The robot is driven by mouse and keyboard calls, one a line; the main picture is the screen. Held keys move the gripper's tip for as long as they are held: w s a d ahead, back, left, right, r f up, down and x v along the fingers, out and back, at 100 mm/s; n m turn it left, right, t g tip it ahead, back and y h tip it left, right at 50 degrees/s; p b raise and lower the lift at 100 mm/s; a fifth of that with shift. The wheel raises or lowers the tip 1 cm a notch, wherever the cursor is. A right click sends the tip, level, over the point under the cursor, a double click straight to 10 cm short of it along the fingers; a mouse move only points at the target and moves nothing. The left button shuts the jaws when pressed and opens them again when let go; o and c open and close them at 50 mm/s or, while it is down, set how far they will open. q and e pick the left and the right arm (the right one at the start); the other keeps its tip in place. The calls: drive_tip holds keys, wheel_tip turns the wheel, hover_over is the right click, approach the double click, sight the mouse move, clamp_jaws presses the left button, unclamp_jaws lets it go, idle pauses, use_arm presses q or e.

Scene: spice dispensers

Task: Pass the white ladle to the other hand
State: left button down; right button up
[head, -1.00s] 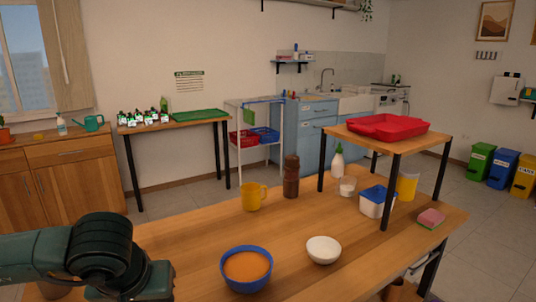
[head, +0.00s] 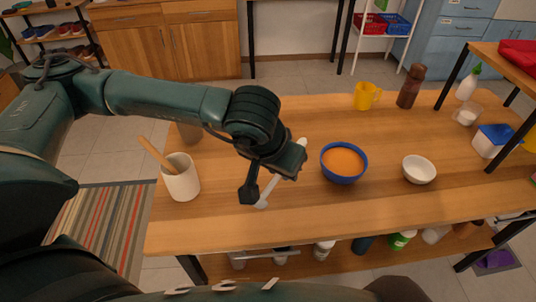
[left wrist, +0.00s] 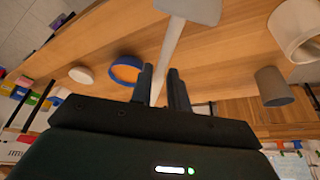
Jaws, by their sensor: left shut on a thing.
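The white ladle (head: 270,189) is held slanted above the wooden table by my left gripper (head: 268,182). In the left wrist view the ladle's pale handle (left wrist: 171,48) runs between the two dark fingers of the left gripper (left wrist: 161,86), which are shut on it. The ladle's broad end (left wrist: 190,9) shows at the top of that view. In the head view the gripper hides part of the handle, and the ladle is just left of a blue bowl (head: 343,176). My right gripper is in neither current view.
The blue bowl holds something orange, with a white bowl (head: 419,169) to its right. A cream pot (head: 181,181) with a wooden utensil stands left, a grey-brown cup (head: 189,132) behind it. A yellow mug (head: 364,96) and brown bottle (head: 410,88) stand farther back. The front middle is clear.

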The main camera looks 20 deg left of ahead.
drive_tip(key=shift+o, duration=0.8)
drive_tip(key=w+d+r+m+y, duration=0.3)
drive_tip(key=w+r+m, duration=0.4)
drive_tip(key=w+r, duration=0.6)
drive_tip(key=s+r+m+g+y, duration=0.3)
drive_tip(key=r+g, duration=0.1)
drive_tip(key=r, duration=1.4)
use_arm(q)
drive_tip(key=w+d+r+m, duration=0.1)
drive_tip(key=d+m, duration=0.1)
drive_tip(key=d, duration=0.5)
drive_tip(key=w+d+r+m+h, duration=0.1)
drive_tip(key=d+m, duration=0.1)
drive_tip(key=d, duration=0.4)
drive_tip(key=w+d+r+m+h, duration=0.1)
drive_tip(key=d+r+m, duration=0.1)
drive_tip(key=d, duration=0.5)
drive_tip(key=shift+w+d+m+g, duration=0.3)
drive_tip(key=shift+w+d+g, duration=0.05)
drive_tip(key=shift+g, duration=0.05)
use_arm(e)
drive_tip(key=x, duration=1.2)
drive_tip(key=shift+s+a+f, duration=0.2)
drive_tip(key=shift+s, duration=0.1)
